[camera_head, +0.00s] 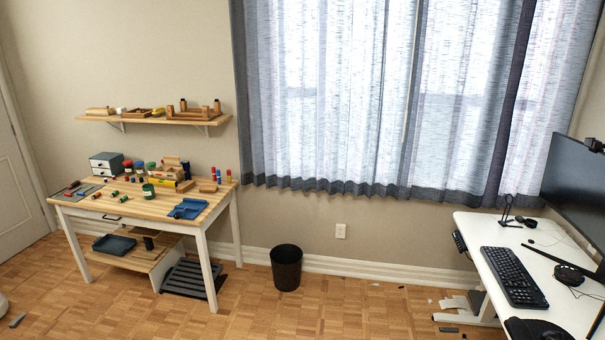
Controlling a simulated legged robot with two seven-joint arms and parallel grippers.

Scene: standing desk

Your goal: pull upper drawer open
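A small grey box with two white drawer fronts, one above the other, stands at the back left of the wooden workbench. Its upper drawer (103,163) looks shut, and so does the lower drawer (103,172). The workbench (150,208) also has a front drawer with a dark handle (111,217), which looks shut. The white standing desk (500,262) is at the right; no drawer front shows clearly on it. Neither of my grippers is in view.
A black bin (286,267) stands on the floor right of the workbench. A keyboard (513,277) and monitor (577,205) are on the desk. Small scraps lie on the floor near the desk leg (470,318). The middle of the floor is mostly clear.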

